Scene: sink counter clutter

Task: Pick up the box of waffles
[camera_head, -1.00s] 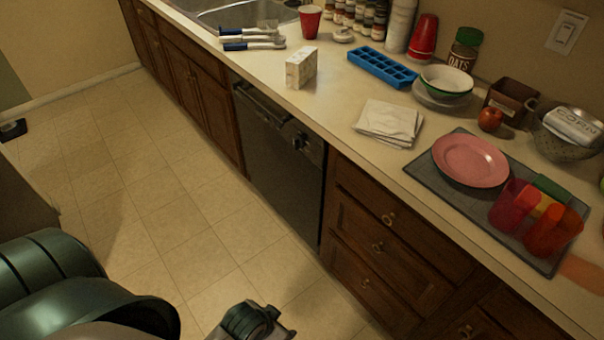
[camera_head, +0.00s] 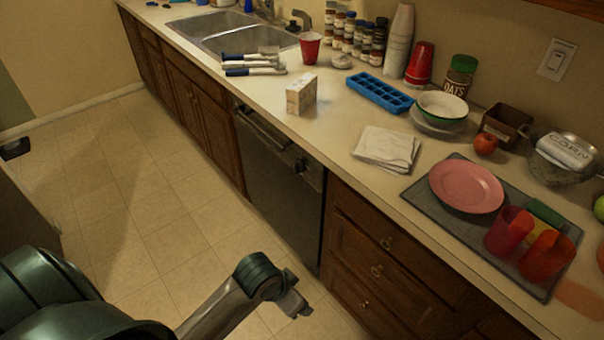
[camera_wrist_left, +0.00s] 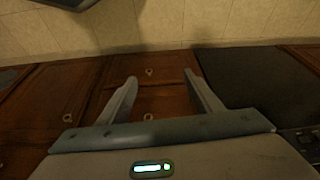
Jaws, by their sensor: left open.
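A small pale box (camera_head: 301,94) stands upright on the counter near its front edge, right of the sink; it looks like the box of waffles, but its print is too small to read. My left gripper (camera_head: 291,300) is low in front of the drawers, below counter height and well apart from the box. In the left wrist view its two fingers (camera_wrist_left: 160,92) are spread with nothing between them, facing the wooden drawer fronts. The box does not show in the left wrist view. My right gripper is not in view.
Brushes (camera_head: 252,64) and a red cup (camera_head: 310,47) are behind the box. A blue ice tray (camera_head: 380,93), napkins (camera_head: 386,149) and a pink plate (camera_head: 466,187) lie to the right. Counter around the box is bare. The dishwasher (camera_head: 278,180) is below it.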

